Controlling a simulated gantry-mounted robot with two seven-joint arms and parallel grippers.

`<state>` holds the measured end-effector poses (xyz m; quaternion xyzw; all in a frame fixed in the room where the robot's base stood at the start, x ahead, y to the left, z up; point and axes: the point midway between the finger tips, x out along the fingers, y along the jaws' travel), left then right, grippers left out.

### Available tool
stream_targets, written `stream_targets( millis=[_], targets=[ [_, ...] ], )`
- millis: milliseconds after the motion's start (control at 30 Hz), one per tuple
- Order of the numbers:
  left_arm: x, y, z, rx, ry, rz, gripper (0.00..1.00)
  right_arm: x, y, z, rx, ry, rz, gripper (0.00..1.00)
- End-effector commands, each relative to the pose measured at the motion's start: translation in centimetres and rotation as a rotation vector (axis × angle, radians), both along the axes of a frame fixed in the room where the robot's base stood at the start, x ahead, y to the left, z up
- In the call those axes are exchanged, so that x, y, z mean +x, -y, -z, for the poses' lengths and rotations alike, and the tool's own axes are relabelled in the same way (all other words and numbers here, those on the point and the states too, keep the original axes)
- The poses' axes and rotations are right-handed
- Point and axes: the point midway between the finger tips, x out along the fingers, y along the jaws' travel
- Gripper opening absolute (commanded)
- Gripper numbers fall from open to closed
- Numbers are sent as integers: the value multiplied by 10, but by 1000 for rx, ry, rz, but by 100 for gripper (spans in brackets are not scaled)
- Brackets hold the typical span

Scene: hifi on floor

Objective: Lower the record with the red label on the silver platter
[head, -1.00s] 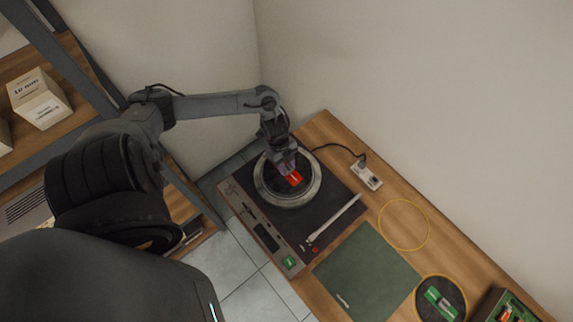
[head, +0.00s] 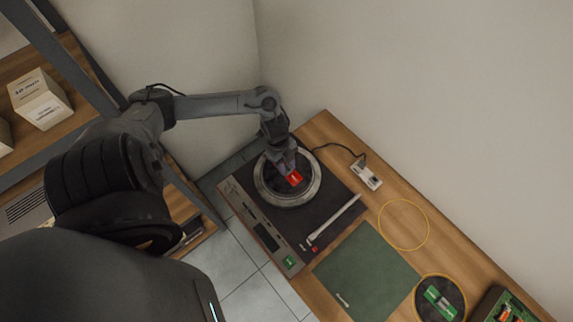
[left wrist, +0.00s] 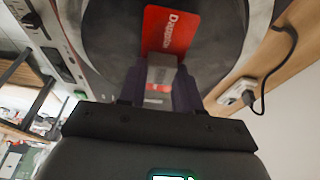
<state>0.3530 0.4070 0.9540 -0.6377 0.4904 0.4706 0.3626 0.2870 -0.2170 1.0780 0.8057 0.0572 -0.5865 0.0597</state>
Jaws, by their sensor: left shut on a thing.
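The record with the red label (head: 294,179) is a dark disc at the silver platter (head: 286,201) of the turntable (head: 325,205). The platter's pale ring shows all round the disc. I cannot tell whether the record rests on the platter or sits just above it. My left gripper (head: 285,170) is over the disc's middle and shut on a grey block at the label, which the left wrist view shows between the fingers (left wrist: 160,80). The red label (left wrist: 170,30) and the dark record (left wrist: 115,30) fill the top of that view. My right gripper is not in view.
The white tonearm (head: 334,219) lies to the right of the platter. A green mat (head: 366,272), a yellow ring (head: 404,224), a green-labelled record (head: 440,299) and a crate (head: 503,306) are further right. A power strip (head: 367,176) stands behind.

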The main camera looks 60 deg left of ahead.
Motion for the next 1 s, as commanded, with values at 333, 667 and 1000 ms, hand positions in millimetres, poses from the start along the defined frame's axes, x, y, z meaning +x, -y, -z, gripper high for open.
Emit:
stream_targets(
  millis=[333, 667, 1000],
  targets=[
    [0, 0, 1, 0, 0, 0, 0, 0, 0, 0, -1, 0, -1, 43],
    [0, 0, 5, 0, -1, 0, 0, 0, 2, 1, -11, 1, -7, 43],
    [0, 0, 6, 0, 0, 0, 0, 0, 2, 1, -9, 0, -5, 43]
  ],
)
